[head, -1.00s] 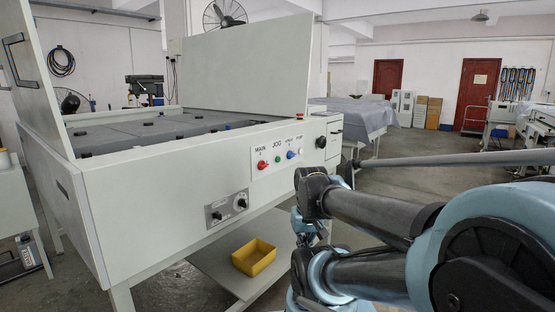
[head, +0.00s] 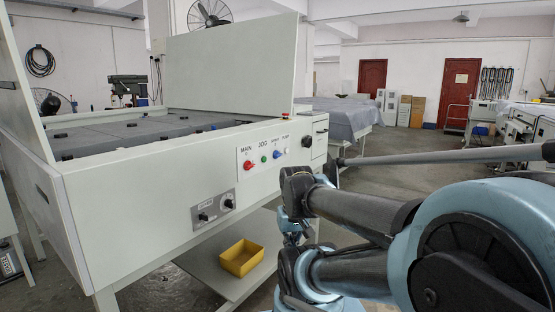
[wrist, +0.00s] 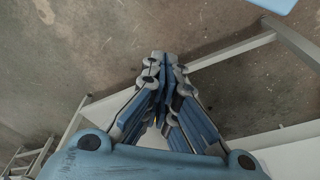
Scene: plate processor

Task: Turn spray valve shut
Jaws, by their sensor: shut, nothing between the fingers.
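The pale plate processor (head: 120,228) fills the left of the head view. Its front has a grey plate with two dark knobs (head: 215,211). A black round knob (head: 307,142) sits near the right end. I cannot tell which control is the spray valve. My gripper (wrist: 163,58) is shut and empty in the wrist view, over the floor and pale frame bars, touching no control. In the head view I cannot make out its fingers; my arm covers the lower right.
A yellow tray (head: 240,258) sits on the low shelf (head: 198,262) under the machine. A cloth-covered table (head: 340,119) stands behind its right end. Other machines (head: 520,125) line the right side. Open floor (head: 400,155) lies between them.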

